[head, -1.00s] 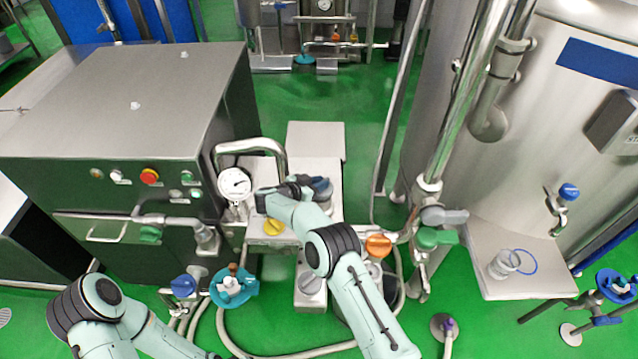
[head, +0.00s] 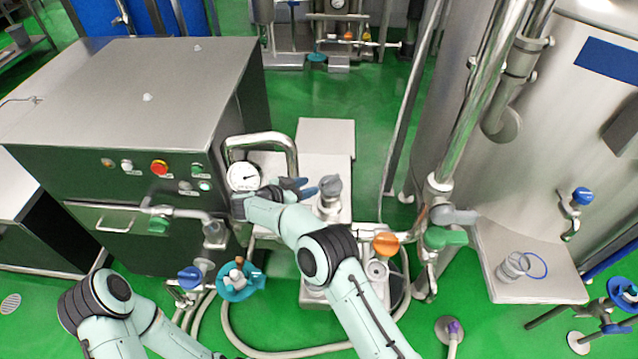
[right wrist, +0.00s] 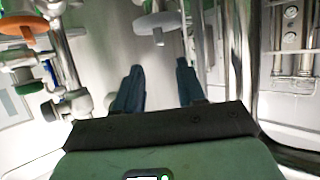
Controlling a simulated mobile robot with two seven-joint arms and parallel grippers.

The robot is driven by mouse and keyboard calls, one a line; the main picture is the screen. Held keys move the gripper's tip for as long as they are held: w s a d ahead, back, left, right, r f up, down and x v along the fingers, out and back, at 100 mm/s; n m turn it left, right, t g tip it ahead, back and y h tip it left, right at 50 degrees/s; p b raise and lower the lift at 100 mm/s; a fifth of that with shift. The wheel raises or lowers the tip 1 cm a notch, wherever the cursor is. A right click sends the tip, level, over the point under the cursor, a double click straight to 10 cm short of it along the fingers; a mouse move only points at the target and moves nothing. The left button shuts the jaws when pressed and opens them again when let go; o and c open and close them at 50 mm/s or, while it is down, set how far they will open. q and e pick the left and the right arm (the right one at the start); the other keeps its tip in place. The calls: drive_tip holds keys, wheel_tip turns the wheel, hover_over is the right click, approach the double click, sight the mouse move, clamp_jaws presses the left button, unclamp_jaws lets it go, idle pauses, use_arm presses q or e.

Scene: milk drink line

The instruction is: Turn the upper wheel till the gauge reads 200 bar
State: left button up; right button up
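A grey wheel or knob (head: 330,186) stands on top of the metal block at the middle of the head view. A grey wheel (right wrist: 155,22) on a short stem also shows ahead of the fingers in the right wrist view. The round white gauge (head: 244,177) is left of the block; its dark needle points right, but its figures are too small to read. My right gripper (head: 299,187) is between gauge and grey wheel, fingertips just left of the wheel. Its two fingers (right wrist: 157,85) are apart with nothing between them. My left gripper is out of view.
A bent steel pipe (head: 290,150) arches behind the gauge. An orange knob (head: 386,244) is right of my right forearm. A teal wheel (head: 240,281) and a blue knob (head: 190,277) sit lower left. A large steel cabinet (head: 130,100) stands left, a tank (head: 560,130) right.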

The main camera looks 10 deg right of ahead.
drive_tip(key=v, duration=0.4)
drive_tip(key=shift+w, duration=0.1)
drive_tip(key=shift+f, duration=0.1)
idle(3.3)
